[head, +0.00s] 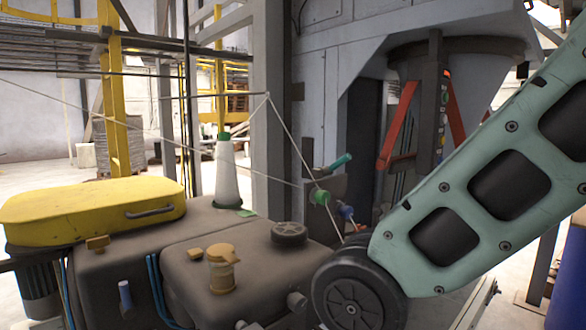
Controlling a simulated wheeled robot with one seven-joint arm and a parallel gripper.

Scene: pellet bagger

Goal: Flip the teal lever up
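The teal lever (341,162) is a short rounded bar in the middle of the head view. It sticks out near the top of a dark box and slants up to the right in the picture. I cannot tell from this view which of its set positions it is in. A green knob (320,197) and a blue knob (346,212) show below it. A pale green arm link crosses the right side, close to the knobs in the picture. My gripper is not in view.
A grey hopper (458,58) with red struts (398,125) stands behind at the right. A grey upright post (272,150) stands left of the lever. Yellow racking (115,100) is at the back left, with open floor (35,165) before it.

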